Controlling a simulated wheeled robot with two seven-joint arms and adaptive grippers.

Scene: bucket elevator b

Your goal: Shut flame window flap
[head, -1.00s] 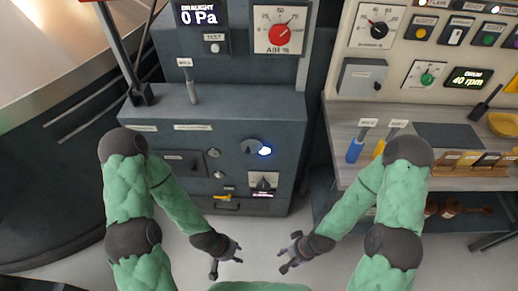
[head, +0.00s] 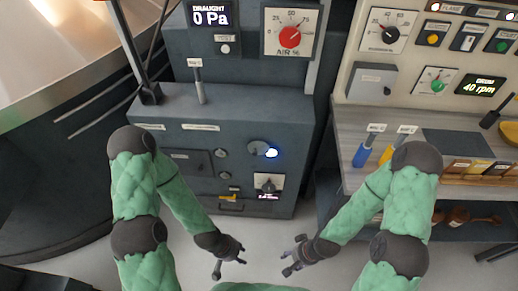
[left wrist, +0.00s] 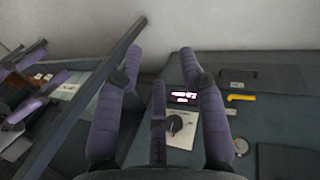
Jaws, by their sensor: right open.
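The flame window flap looks to be the round grey disc (head: 259,148) on the front of the dark cabinet, swung to the left of a glowing bluish-white window (head: 271,153). The glow is uncovered, so the flap stands open. My left gripper (head: 231,260) is low in front of the cabinet, below and apart from the flap.
A dial knob on a white plate (head: 269,184) and a yellow handle (head: 228,197) sit below the flap. A lever (head: 199,82) rises from the cabinet top. A workbench (head: 352,118) with blue- and yellow-handled tools stands at right. Floor shows between cabinet and grippers.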

